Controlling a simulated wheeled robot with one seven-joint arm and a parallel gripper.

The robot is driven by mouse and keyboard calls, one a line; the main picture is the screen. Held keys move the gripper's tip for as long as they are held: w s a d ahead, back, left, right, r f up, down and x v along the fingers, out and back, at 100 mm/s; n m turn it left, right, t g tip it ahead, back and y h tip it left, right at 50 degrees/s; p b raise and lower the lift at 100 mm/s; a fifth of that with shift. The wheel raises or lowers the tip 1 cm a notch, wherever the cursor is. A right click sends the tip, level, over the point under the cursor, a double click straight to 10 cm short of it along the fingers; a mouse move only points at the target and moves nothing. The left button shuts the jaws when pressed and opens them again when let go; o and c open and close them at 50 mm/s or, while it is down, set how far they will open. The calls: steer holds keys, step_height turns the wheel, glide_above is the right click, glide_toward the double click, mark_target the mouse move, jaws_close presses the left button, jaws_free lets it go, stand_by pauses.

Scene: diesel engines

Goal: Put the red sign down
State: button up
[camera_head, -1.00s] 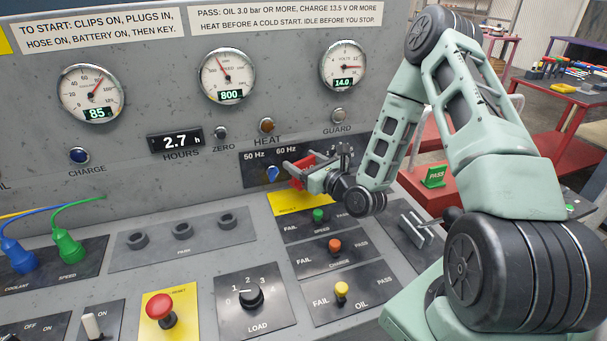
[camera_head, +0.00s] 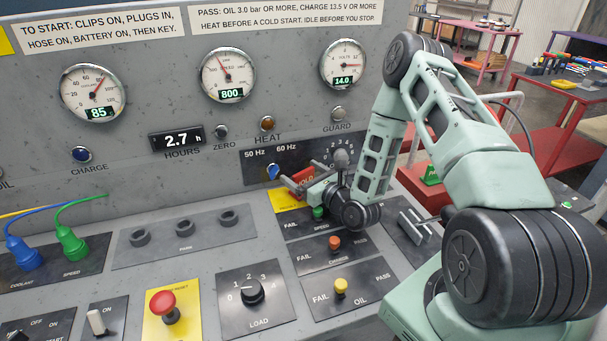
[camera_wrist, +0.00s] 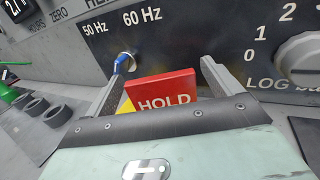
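The red sign (camera_head: 304,181), lettered HOLD, stands low over the yellow plate (camera_head: 284,204) on the console. In the wrist view the red sign (camera_wrist: 162,90) sits between the two fingers, slightly tilted, its lower part hidden by my gripper's body. My gripper (camera_head: 297,176) reaches in from the right, low above the desk. In the wrist view my gripper (camera_wrist: 161,68) has its fingers spread on either side of the sign, with a gap visible on the right. The sign's contact with the plate is hidden.
A blue switch knob (camera_head: 272,173) marked 50 Hz and 60 Hz is just behind the fingers. A grey dial (camera_head: 341,158) is close behind my wrist. The load knob (camera_head: 251,291) and red stop button (camera_head: 163,306) are nearer.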

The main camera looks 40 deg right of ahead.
steer(key=shift+r, duration=0.2)
steer(key=s+b, duration=0.1)
steer(key=s, duration=0.3)
steer(key=s+d+b, duration=0.1)
steer(key=s, duration=0.3)
steer(key=s+b, duration=0.1)
steer(key=s, duration=0.3)
steer(key=shift+d+b, duration=0.2)
steer(key=shift+b, duration=0.15)
steer(key=shift+f, duration=0.1)
